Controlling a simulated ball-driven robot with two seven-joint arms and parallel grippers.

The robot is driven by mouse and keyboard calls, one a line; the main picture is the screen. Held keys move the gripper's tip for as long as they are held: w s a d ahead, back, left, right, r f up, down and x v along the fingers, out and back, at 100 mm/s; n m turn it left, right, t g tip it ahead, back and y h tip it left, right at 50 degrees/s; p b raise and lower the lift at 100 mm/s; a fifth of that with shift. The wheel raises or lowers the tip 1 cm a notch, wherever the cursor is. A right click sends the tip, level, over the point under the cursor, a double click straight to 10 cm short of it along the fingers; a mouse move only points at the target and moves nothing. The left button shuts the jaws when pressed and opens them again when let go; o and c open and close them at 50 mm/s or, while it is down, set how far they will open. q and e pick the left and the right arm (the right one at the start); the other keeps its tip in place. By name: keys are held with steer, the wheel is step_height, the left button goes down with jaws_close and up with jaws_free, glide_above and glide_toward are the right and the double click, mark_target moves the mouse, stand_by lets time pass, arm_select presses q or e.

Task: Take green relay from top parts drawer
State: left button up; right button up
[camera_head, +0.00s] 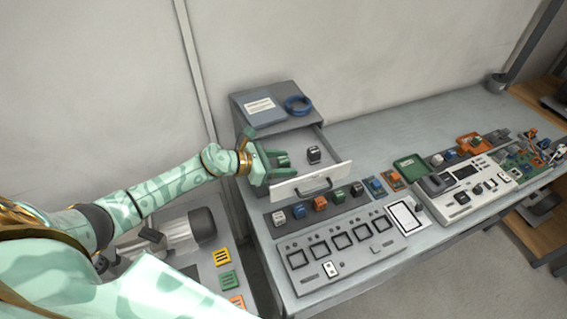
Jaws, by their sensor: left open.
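The top parts drawer (330,180) is pulled open from the grey cabinet on the bench, with its pale front and dark handle facing me. My left gripper (281,164) is over the left part of the open drawer, with its arm coming in from the left. It is open. Dark green shapes show at its fingertips; I cannot tell clearly whether a green relay is among them or only the fingers. A black relay (314,154) stands in the drawer to the right of the gripper. My right gripper is not in view.
A blue ring (298,105) and a white label (259,106) are on the cabinet top. A row of coloured relays (320,203) stands before the drawer. A grey panel with square recesses (340,240), a green tray (410,166) and a control unit (465,185) occupy the bench.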

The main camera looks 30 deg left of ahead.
arm_select(q)
steer(key=c, duration=1)
steer(key=shift+r, duration=0.15)
steer(key=shift+c, duration=0.2)
